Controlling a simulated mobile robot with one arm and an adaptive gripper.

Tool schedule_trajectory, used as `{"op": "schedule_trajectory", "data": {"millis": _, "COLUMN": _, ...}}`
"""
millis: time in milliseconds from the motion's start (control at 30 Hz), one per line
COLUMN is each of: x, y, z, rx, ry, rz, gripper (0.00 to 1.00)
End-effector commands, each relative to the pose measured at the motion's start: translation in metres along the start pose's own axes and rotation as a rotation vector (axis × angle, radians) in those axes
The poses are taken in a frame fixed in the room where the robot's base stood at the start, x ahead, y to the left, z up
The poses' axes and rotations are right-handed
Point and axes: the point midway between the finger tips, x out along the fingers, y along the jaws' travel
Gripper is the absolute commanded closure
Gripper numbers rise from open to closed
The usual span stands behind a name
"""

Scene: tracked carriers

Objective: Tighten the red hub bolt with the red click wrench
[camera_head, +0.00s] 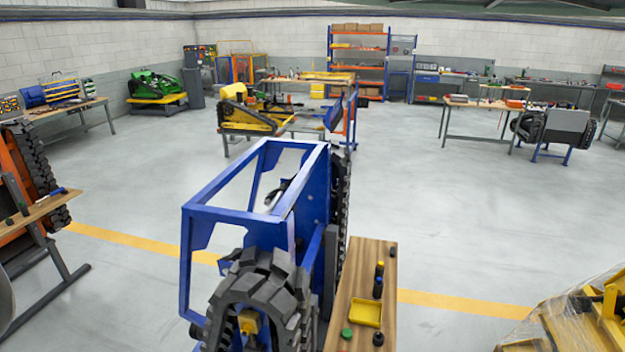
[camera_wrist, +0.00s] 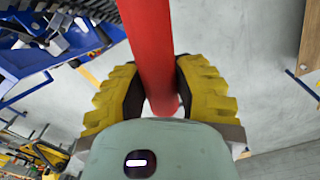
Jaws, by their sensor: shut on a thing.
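In the wrist view, my gripper (camera_wrist: 156,88) has its yellow ridged pads closed on both sides of a red cylindrical bar, which looks like the handle of the red click wrench (camera_wrist: 158,40). The bar runs from the top edge down between the pads; its head end cannot be made out. A blue tracked carrier (camera_head: 208,215) with black tracks stands in the middle foreground of the head view. Blue framing and a dark track (camera_wrist: 85,10) show at the upper left of the wrist view, apart from the bar. I cannot make out the red hub bolt in either view.
A wooden bench (camera_head: 351,290) right of the carrier holds a yellow tray (camera_head: 366,313) and several dark, capped items. Another wooden bench (camera_head: 35,214) and an orange tracked machine stand at the left. A wrapped yellow machine (camera_head: 600,330) is at lower right.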

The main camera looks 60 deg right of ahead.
Motion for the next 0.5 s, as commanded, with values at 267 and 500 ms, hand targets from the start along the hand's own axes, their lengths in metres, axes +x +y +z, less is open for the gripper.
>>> {"op": "schedule_trajectory", "data": {"millis": 267, "x": 0.085, "y": 0.001, "z": -0.001, "rx": 0.001, "ry": 0.002, "rz": -0.001, "gripper": 1.00}}
{"op": "schedule_trajectory", "data": {"millis": 500, "x": 0.146, "y": 0.000, "z": -0.001, "rx": 0.001, "ry": 0.002, "rz": -0.001, "gripper": 1.00}}
